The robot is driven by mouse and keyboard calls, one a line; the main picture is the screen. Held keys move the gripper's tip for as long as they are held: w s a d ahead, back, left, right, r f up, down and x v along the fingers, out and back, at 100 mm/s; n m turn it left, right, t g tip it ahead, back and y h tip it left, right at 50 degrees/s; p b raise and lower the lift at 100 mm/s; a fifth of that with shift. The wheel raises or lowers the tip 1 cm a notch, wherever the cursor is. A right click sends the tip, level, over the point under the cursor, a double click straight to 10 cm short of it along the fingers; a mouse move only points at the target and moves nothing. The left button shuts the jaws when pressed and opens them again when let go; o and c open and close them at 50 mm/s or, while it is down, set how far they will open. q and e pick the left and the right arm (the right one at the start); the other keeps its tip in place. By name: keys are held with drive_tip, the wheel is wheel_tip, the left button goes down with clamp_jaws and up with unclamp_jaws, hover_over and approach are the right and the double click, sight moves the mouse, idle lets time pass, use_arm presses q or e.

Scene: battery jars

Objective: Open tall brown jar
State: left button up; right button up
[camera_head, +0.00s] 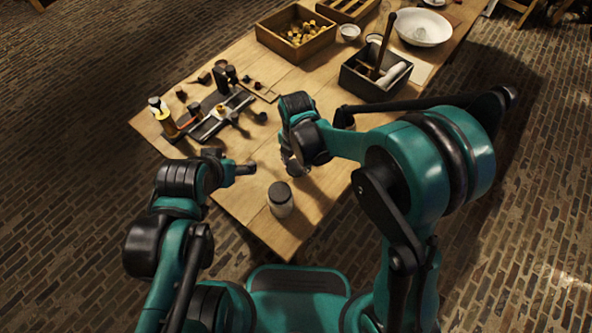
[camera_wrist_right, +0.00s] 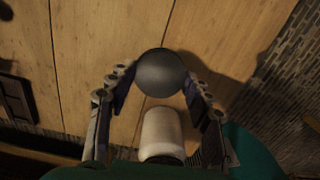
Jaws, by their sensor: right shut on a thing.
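My right gripper (camera_head: 293,165) points down over the table's near part. In the right wrist view its fingers (camera_wrist_right: 158,95) are shut on a dark round lid (camera_wrist_right: 160,70), seen from above. Whatever is below this lid is hidden, so I cannot tell its body colour or whether the lid is still seated on a jar. A pale jar with a dark lid (camera_head: 280,198) stands upright just nearer to me, and its pale side shows in the right wrist view (camera_wrist_right: 162,132). My left gripper (camera_head: 243,169) is left of the right one, apart from the jars; its finger opening is unclear.
A dark fixture (camera_head: 210,118) with small parts and an amber cylinder (camera_head: 165,118) is at the table's left. A dark toolbox (camera_head: 372,84), a wooden box (camera_head: 296,38) and a white bowl (camera_head: 424,28) are farther back. Bare wood (camera_head: 245,195) lies around the pale jar.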

sight(296, 166)
drive_tip(key=shift+f+b, duration=0.8)
drive_tip(key=shift+f, duration=1.05)
drive_tip(key=shift+f, duration=0.1)
drive_tip(key=o, duration=1.3)
drive_tip(key=shift+c, duration=0.2)
